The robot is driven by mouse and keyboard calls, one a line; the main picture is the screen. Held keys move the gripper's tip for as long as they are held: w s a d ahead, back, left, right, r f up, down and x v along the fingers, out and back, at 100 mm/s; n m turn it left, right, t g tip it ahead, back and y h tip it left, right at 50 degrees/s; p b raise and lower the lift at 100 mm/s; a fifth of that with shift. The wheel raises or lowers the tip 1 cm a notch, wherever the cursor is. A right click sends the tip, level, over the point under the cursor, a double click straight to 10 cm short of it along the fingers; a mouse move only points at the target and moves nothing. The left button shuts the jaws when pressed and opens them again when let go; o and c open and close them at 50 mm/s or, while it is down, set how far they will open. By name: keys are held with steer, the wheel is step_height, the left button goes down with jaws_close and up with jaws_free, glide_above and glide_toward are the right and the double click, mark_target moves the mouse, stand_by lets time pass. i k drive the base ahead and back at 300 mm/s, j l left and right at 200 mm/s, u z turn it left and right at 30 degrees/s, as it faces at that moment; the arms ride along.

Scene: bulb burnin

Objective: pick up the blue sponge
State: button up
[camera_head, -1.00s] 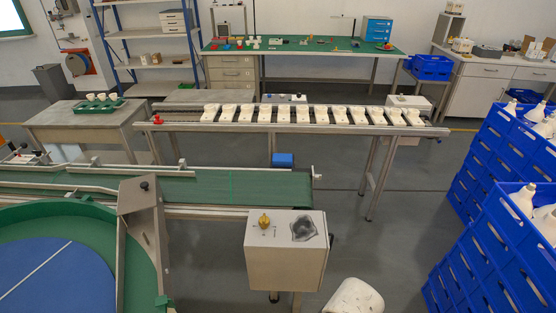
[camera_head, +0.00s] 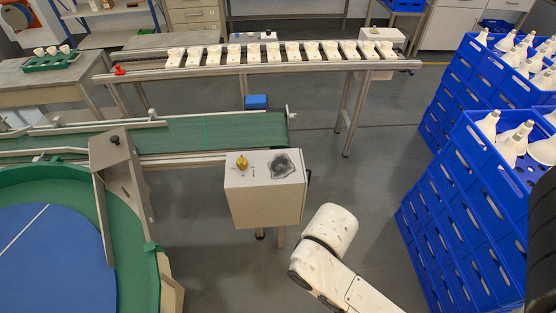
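A small blue block (camera_head: 257,102) sits at the far edge of the green conveyor belt (camera_head: 215,133), near its right end. It is the only small blue thing near the belt, but I cannot tell whether it is the blue sponge or part of the conveyor. No other sponge can be made out. White links of my arm show at the lower middle, in front of and to the right of the control box. My gripper is not in view.
A grey control box (camera_head: 262,200) with a yellow knob stands at the belt's near side. A rack with several white holders (camera_head: 290,54) runs behind. Stacked blue crates (camera_head: 450,215) with white bulbs stand at right. A round blue-and-green table (camera_head: 55,260) fills the lower left. Grey floor between is clear.

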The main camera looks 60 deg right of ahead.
mark_target(251, 102)
steer(key=i+l+z, duration=0.1)
steer(key=i+l, duration=0.7)
steer(key=l, duration=0.2)
steer(key=i+l+z, duration=0.15)
steer(key=i+l, duration=0.7)
steer(key=l, duration=0.1)
